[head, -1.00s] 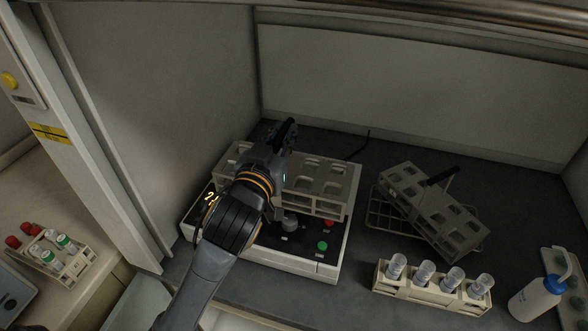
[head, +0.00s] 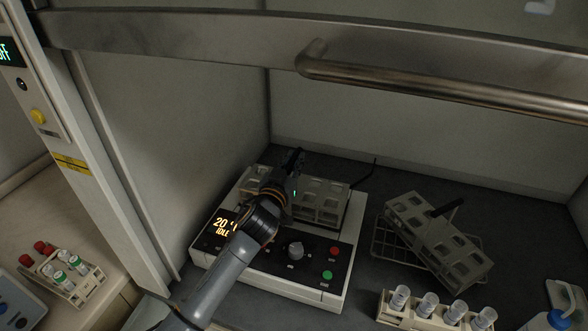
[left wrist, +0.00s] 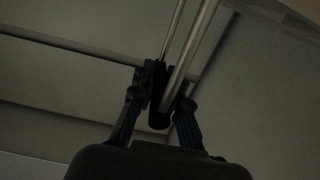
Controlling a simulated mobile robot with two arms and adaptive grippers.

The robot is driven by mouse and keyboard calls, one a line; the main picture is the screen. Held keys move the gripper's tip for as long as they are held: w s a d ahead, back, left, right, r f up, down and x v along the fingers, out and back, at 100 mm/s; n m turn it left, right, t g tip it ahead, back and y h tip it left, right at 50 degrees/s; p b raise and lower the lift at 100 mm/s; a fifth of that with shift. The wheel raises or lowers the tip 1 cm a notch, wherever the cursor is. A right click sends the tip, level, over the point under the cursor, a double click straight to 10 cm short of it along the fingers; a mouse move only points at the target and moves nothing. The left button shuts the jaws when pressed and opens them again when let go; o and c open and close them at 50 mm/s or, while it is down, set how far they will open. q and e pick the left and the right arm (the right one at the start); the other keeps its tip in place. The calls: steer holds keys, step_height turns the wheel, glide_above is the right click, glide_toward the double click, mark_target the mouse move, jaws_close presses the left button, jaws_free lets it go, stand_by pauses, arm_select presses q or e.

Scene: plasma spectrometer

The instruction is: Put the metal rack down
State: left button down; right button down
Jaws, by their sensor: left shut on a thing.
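My left gripper (head: 293,160) is over the back of the heating device (head: 335,290), which has a lit display. In the left wrist view its fingers (left wrist: 160,85) are shut on the dark handle (left wrist: 158,112) of the metal rack, whose thin rods (left wrist: 192,48) show there. In the head view a grey-beige tube holder with square openings (head: 325,200) hangs or rests in that rack, level above the device's rear plate. My gripper and wrist hide its left part. I cannot tell whether the rack touches the plate. The right gripper is not in view.
A second wire rack (head: 378,250) with a tilted tube holder (head: 440,240) stands to the right. A holder with capped vials (head: 425,315) and a bottle (head: 548,322) are front right. A steel bar (head: 440,85) crosses above. The hood's wall (head: 150,150) is close on the left.

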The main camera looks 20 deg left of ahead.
arm_select(q)
steer(key=shift+w+a+f, duration=0.15)
steer(key=shift+w+f, duration=0.3)
steer(key=shift+w, duration=0.05)
step_height(320, 180, down, 2)
steer(key=shift+f+p, duration=0.2)
steer(key=shift+p, duration=0.2)
steer(key=shift+f, duration=0.4)
steer(key=shift+f, duration=0.15)
steer(key=c, duration=1.3)
jaws_free()
steer(key=shift+c, duration=0.2)
